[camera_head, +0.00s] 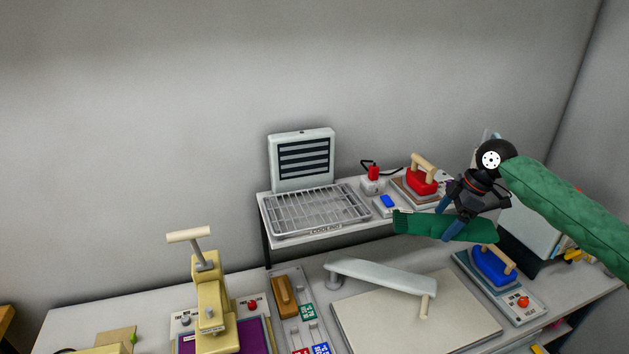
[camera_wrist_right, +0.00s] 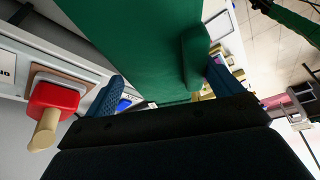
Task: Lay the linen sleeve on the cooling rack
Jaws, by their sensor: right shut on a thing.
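The green linen sleeve (camera_head: 415,222) is held in the air, long and roughly level, to the right of the cooling rack. My right gripper (camera_head: 452,226) is shut on it with blue fingers, and its arm comes in from the right. In the right wrist view the sleeve (camera_wrist_right: 145,45) fills the upper middle between my right fingers (camera_wrist_right: 163,90). The wire cooling rack (camera_head: 318,210) lies empty on the raised shelf marked COOLING. My left gripper is not in view.
A vented panel (camera_head: 303,162) stands behind the rack. A red iron (camera_head: 421,181) and blue block (camera_head: 388,201) sit to its right. Below are an ironing arm (camera_head: 382,274), pale board (camera_head: 415,325), blue iron (camera_head: 492,264) and yellow press (camera_head: 210,300).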

